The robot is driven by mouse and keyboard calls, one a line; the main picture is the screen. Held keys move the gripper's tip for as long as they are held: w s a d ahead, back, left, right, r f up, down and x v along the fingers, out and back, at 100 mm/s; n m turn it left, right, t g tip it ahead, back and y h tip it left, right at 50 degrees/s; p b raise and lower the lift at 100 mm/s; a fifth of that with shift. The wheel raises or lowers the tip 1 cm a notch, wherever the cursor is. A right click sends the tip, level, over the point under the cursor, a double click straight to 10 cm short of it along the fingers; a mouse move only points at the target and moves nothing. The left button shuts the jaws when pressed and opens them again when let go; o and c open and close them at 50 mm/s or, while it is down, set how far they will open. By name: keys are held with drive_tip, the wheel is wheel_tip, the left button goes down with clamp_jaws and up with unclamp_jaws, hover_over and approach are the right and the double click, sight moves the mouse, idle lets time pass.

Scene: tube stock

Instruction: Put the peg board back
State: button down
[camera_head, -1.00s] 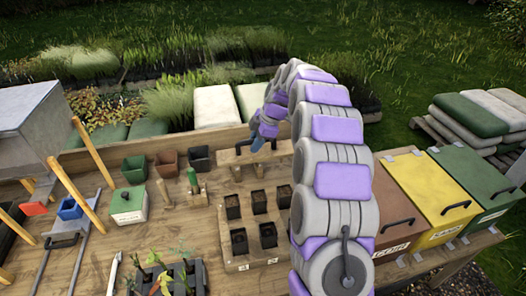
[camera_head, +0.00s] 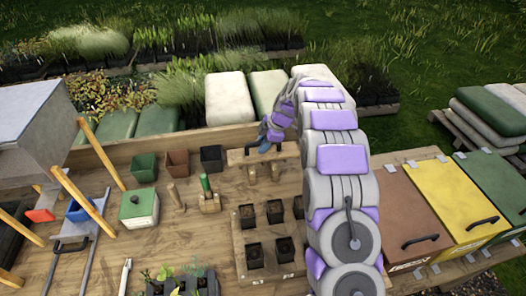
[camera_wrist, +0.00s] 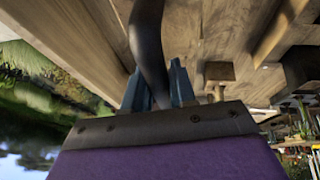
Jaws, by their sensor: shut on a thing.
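The peg board (camera_head: 240,158) is a pale wooden bar with short pegs pointing down, near the back of the bench, behind the pot tray. Its dark curved handle (camera_wrist: 148,45) shows in the wrist view between the blue fingers. My gripper (camera_head: 268,138) is shut on this handle from above; in the wrist view the gripper (camera_wrist: 155,88) fills the centre. A peg (camera_wrist: 218,72) and the wooden underside show beside it. I cannot tell whether the pegs touch the bench.
A wooden tray (camera_head: 240,245) with several small dark pots stands in front of the board. Left are a hand tool (camera_head: 208,195), a green-lidded box (camera_head: 139,208) and empty pots (camera_head: 178,165). Brown, yellow and green bins (camera_head: 443,192) stand right. A plank edge (camera_head: 130,148) runs behind.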

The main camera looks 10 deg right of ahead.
drive_tip(key=x, duration=0.3)
drive_tip(key=shift+s+d+f, duration=0.1)
drive_tip(key=shift+s+f, duration=0.1)
drive_tip(key=shift+f, duration=0.05)
drive_tip(key=shift+s+d+r, duration=0.1)
drive_tip(key=shift+d, duration=0.1)
drive_tip(key=shift+d+f+b, duration=0.2)
drive_tip(key=shift+f+b, duration=0.05)
drive_tip(key=shift+b, duration=0.15)
drive_tip(key=shift+f, duration=0.2)
drive_tip(key=shift+a+b, duration=0.1)
drive_tip(key=shift+b, duration=0.25)
drive_tip(key=shift+a+f, duration=0.15)
drive_tip(key=shift+f, duration=0.05)
drive_tip(key=c, duration=1.1)
unclamp_jaws()
drive_tip(key=shift+o, duration=0.9)
drive_tip(key=shift+r, duration=0.2)
